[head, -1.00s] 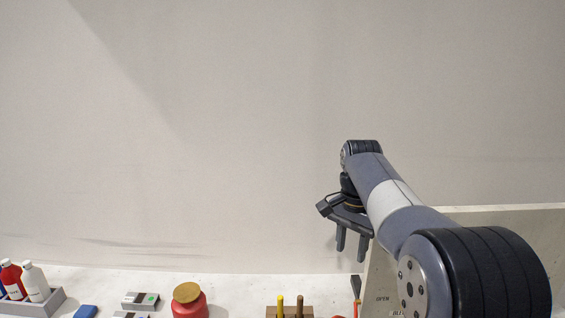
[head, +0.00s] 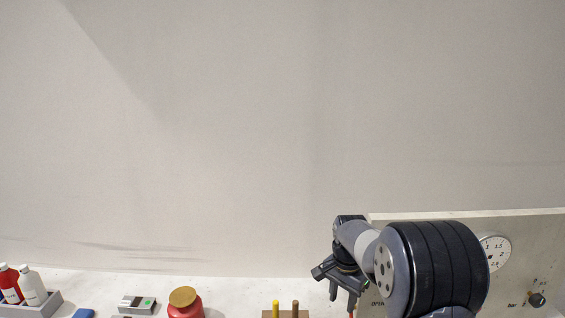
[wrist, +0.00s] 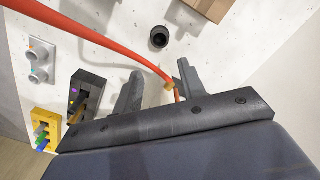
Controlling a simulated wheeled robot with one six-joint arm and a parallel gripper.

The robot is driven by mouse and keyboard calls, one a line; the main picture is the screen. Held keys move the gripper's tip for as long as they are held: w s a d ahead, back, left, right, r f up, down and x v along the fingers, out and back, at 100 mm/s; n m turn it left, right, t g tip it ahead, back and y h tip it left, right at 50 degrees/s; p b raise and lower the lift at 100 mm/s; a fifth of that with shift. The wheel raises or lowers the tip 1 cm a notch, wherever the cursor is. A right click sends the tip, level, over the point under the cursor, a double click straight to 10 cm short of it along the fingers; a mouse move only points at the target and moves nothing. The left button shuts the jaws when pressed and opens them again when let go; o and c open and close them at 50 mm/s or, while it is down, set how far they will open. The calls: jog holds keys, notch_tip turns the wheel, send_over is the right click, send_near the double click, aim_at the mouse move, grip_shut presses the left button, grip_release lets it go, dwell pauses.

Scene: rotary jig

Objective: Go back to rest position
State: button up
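My gripper (head: 342,298) hangs fingers down in the head view, just left of a light upright panel (head: 530,255). Its two fingers are apart, with nothing seen held between them. In the wrist view my gripper (wrist: 160,88) also shows a clear gap between its fingers.
A red jar with a gold lid (head: 185,303), a wooden block with upright pegs (head: 287,314), a grey device (head: 137,304) and a bottle tray (head: 42,305) line the bench. The panel carries a dial (head: 496,253) and a black knob (head: 537,299). The wall above is bare.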

notch_tip(320, 180, down, 6)
jog(key=shift+f+p, duration=0.15)
jog(key=shift+p, duration=0.3)
